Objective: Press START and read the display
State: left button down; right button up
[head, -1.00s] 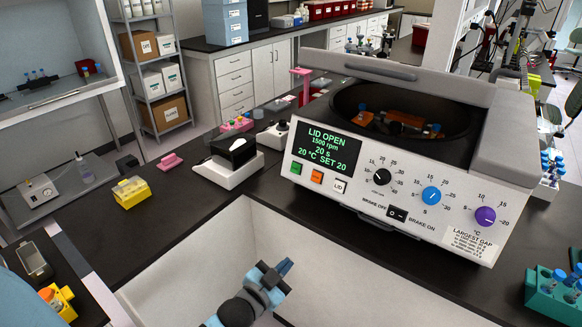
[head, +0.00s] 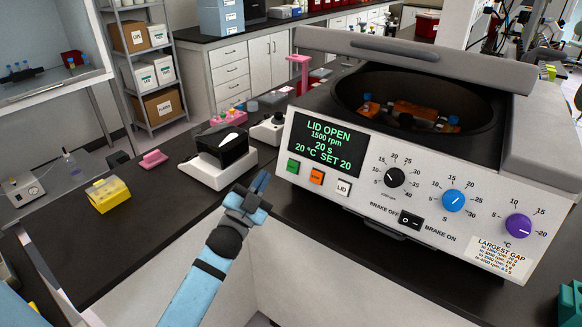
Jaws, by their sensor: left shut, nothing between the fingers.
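Below the display are a green button (head: 293,165), an orange button (head: 317,176) and a white LID button (head: 343,188). The green button's label is too small to read. Orange holders with blue-capped tubes sit in the open bowl (head: 428,112). My left gripper (head: 261,182) is shut and empty, left of the green button and apart from the panel. My right gripper is out of view.
A white device with a black top (head: 218,165) stands just behind my left gripper. Three knobs and a brake switch (head: 411,220) are on the panel's right part.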

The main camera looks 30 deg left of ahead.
aim_at(292, 167)
pick_arm(q)
jog(key=w+f+b, duration=0.3)
jog(key=w+b, duration=0.1)
jog(key=w, duration=0.4)
jog(key=shift+w+d, duration=0.25)
jog(key=shift+d, duration=0.05)
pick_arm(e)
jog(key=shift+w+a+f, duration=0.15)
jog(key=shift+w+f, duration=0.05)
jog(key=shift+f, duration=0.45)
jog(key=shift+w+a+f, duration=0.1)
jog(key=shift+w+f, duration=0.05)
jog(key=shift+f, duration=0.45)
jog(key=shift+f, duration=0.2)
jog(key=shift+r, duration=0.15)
pick_arm(q)
jog(key=shift+w+f, duration=0.1)
jog(key=shift+w, duration=0.3)
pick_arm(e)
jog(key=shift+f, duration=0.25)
